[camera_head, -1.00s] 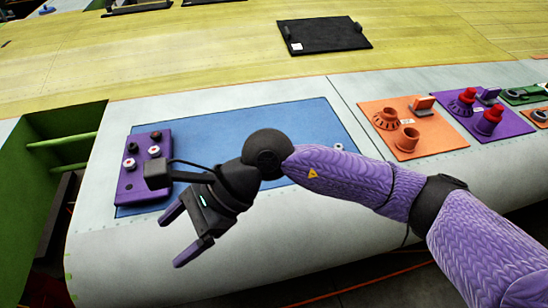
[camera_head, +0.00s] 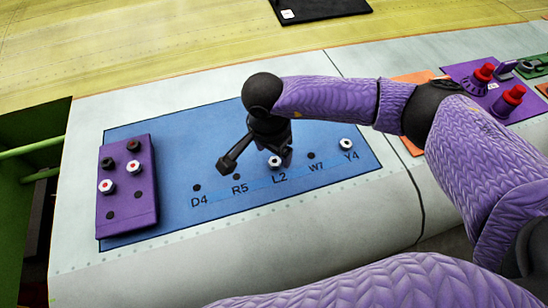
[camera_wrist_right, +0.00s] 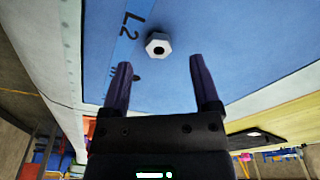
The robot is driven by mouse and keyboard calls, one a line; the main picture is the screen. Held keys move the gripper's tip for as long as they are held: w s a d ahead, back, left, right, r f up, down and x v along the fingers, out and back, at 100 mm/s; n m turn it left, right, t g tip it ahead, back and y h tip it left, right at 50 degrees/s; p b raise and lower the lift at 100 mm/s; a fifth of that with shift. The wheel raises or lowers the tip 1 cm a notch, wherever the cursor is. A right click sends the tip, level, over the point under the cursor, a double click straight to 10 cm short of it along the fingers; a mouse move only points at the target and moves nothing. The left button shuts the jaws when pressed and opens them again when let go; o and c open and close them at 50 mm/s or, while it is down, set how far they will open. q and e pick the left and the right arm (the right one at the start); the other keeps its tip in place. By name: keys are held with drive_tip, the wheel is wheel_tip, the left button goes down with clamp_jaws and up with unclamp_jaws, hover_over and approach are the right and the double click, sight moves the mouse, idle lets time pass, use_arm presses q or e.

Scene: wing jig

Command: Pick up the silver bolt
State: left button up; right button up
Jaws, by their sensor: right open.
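A silver hex bolt (camera_head: 275,162) with a dark centre stands at the L2 mark on the blue panel (camera_head: 330,195). A second silver bolt (camera_head: 346,144) stands at the Y4 mark. My right gripper (camera_head: 284,157) is over the L2 bolt and partly hides it. In the right wrist view, the L2 bolt (camera_wrist_right: 158,44) shows just beyond and between the open, empty fingertips of the right gripper (camera_wrist_right: 160,62). The fingers do not appear to touch it. My left gripper is not in view.
A purple block (camera_head: 128,190) on the panel's left holds black pieces and red-centred white pieces. Dark holes lie at D4, R5 and W7. Orange (camera_head: 408,142) and purple (camera_head: 510,72) plates with fittings lie right. A black plate (camera_head: 320,8) lies behind.

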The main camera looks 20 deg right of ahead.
sight(275, 161)
wheel_tip(275, 161, down, 3)
drive_tip(key=shift+d+f, duration=0.15)
clamp_jaws()
idle(0.4)
wheel_tip(275, 161, up, 10)
